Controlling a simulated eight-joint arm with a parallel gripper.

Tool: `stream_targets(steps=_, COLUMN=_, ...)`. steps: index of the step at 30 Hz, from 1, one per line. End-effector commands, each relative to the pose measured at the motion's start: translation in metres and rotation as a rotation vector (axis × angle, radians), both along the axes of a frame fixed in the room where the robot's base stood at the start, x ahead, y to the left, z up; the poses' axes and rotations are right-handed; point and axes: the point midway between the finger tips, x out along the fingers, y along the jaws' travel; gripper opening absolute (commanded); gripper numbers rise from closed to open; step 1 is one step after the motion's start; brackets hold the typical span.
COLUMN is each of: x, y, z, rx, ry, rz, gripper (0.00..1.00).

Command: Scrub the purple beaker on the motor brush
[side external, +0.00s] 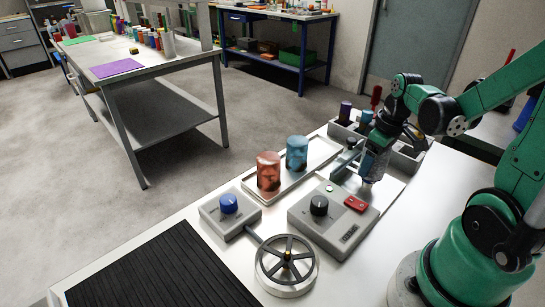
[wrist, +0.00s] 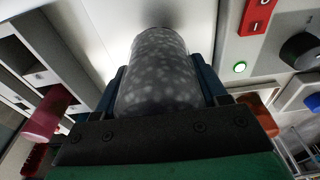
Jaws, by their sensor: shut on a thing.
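My gripper (side external: 372,160) is shut on a grey cylinder with pale speckles, probably a beaker (side external: 374,166). It also shows between the dark blue fingers in the wrist view (wrist: 158,75). It looks grey, not clearly purple. It hangs roughly upright over the pale surface behind the grey control box (side external: 332,219). This box has a black knob (side external: 319,205), a red switch (side external: 356,203) and a lit green lamp (wrist: 239,67). A small dark purple cylinder (side external: 345,112) stands in a grey rack behind.
A stained red beaker (side external: 268,171) and a stained blue beaker (side external: 297,153) stand on a white tray (side external: 288,182), left of my gripper. A blue-knob box (side external: 229,211), a handwheel (side external: 287,268) and a black ribbed mat (side external: 165,272) lie toward the front. Another table holds a purple sheet (side external: 116,68).

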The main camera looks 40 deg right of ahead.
Motion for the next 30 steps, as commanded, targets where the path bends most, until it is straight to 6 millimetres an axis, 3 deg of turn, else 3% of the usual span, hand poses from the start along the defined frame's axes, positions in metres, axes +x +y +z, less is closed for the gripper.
stream_targets(steps=11, x=0.000, y=0.000, z=0.012, rx=0.000, ry=0.000, rz=0.000, gripper=0.15)
stream_targets(steps=30, x=0.000, y=0.000, z=0.012, rx=0.000, ry=0.000, rz=0.000, gripper=0.15)
